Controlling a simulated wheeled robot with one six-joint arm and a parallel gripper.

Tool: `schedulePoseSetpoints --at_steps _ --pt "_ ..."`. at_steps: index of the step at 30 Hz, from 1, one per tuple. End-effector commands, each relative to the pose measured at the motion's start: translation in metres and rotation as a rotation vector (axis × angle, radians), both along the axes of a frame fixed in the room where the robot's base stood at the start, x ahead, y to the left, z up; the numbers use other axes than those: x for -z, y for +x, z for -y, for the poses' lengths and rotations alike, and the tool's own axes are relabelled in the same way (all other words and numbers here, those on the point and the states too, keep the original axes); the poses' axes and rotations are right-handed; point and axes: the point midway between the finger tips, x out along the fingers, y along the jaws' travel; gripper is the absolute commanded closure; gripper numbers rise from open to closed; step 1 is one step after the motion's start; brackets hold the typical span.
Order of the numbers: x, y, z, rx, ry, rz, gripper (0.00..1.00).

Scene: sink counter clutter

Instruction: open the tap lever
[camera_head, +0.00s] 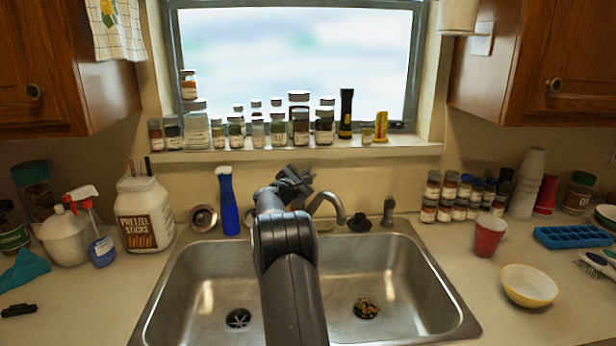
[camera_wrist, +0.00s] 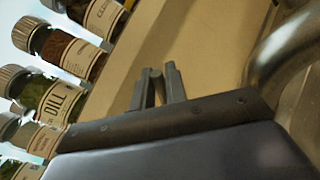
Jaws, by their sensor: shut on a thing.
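The tap's curved metal spout (camera_head: 328,201) rises at the back of the sink, just right of my gripper (camera_head: 294,180). The spout also shows large at the right edge of the wrist view (camera_wrist: 285,50). In the wrist view my gripper (camera_wrist: 158,82) has its two fingers close together, shut on the thin tap lever (camera_wrist: 157,88). Only a narrow strip of the lever shows between the fingers. In the head view my arm and gripper hide the lever and much of the tap base.
The double sink (camera_head: 205,262) lies below my arm. A blue bottle (camera_head: 228,202) stands close left of my gripper. Several spice jars (camera_head: 277,130) and a black flashlight (camera_head: 346,113) line the window sill behind. A red cup (camera_head: 488,236) and yellow bowl (camera_head: 528,286) stand right.

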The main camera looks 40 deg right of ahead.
Motion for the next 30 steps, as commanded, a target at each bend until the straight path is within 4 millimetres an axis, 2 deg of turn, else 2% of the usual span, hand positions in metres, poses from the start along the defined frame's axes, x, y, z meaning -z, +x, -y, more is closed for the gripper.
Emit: schedulePoseSetpoints --at_steps 8,19,30 --pt "-0.008 0.005 0.000 0.001 0.001 -0.056 1.00" --pt "-0.019 0.018 0.000 -0.001 0.002 -0.278 1.00" --pt "-0.018 0.027 0.000 0.000 0.001 -0.430 1.00"
